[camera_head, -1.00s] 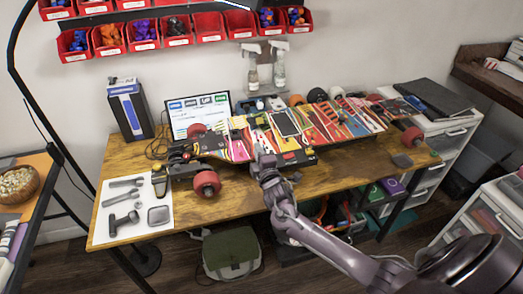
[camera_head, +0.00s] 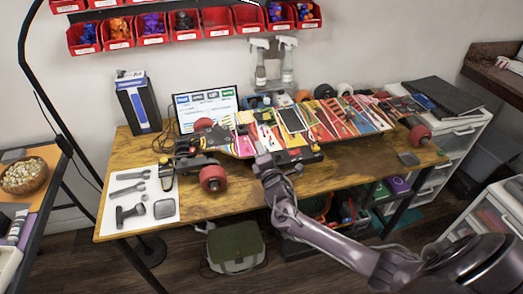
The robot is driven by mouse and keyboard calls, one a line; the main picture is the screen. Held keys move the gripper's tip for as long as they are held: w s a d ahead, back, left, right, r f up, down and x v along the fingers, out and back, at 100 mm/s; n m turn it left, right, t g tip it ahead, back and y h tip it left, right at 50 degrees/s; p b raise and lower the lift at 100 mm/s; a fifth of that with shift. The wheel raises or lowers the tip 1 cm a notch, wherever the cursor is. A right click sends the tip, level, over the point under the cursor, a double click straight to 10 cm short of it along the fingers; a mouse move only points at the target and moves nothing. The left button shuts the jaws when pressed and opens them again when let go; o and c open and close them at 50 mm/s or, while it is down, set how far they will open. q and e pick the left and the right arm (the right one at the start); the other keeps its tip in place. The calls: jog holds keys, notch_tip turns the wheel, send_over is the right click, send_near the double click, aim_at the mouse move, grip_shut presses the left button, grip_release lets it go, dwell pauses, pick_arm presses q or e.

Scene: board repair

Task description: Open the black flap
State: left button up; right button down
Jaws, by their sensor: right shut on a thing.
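A long electric skateboard with a colourful striped deck (camera_head: 330,118) and red wheels lies across the wooden workbench. The black flap (camera_head: 298,155) shows at the front edge of the deck, left of its middle. My right gripper (camera_head: 264,160) is at the left end of this black part and is shut on it. The jaws cover that end, so the exact contact is hidden. How far the flap is raised is too small to tell. My left gripper is not in view.
A white mat (camera_head: 109,215) with tools lies at the bench's left end. A laptop (camera_head: 205,105) and a blue-black box (camera_head: 137,104) stand behind the board. Spray bottles (camera_head: 288,62) stand at the back. Red bins (camera_head: 215,22) hang above. The bench's front strip (camera_head: 340,180) is mostly clear.

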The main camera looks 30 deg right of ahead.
jog(key=shift+f, duration=0.1)
jog(key=c, duration=1.7)
grip_release()
jog(key=v, duration=0.8)
jog(key=shift+b, duration=0.35)
